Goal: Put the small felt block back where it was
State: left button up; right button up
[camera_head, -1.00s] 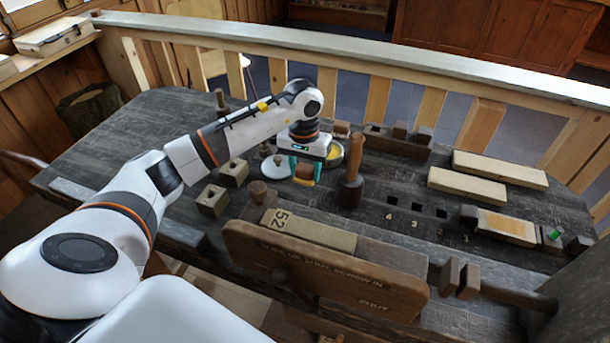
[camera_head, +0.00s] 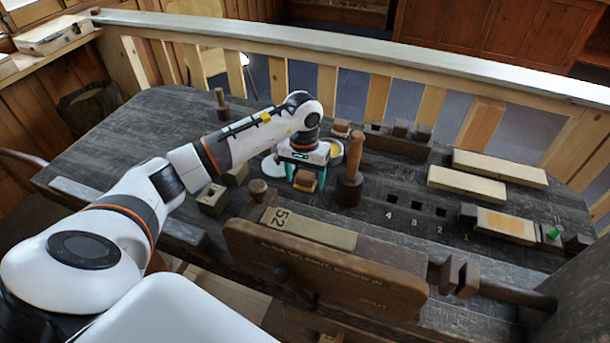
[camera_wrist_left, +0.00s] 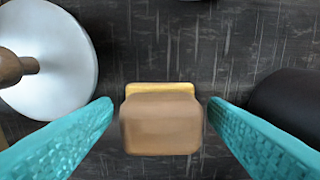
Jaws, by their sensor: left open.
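The small felt block (camera_head: 305,180) stands on the dark bench top, with a brown upper part and a yellow layer at its base. In the left wrist view the block (camera_wrist_left: 160,125) is in the middle, between my two teal fingers. My left gripper (camera_wrist_left: 160,105) is open, with a gap showing on each side of the block. In the head view my left gripper (camera_head: 305,184) is around the block, low over the bench. My right gripper is not in view.
A white round lid with a knob (camera_wrist_left: 45,75) is close to the left finger. A mallet (camera_head: 352,180) stands upright to the right. A round tin with yellow contents (camera_head: 336,150) is behind. Wooden blocks (camera_head: 211,199) stand left; a long vise jaw (camera_head: 330,270) lies in front.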

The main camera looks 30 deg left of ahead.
aim_at(304, 174)
pick_arm(q)
jog(key=shift+r, duration=0.25)
notch_tip(304, 174, up, 12)
jog(key=b, duration=0.1)
jog(key=shift+a+f+b, duration=0.15)
jog(key=shift+b, duration=0.25)
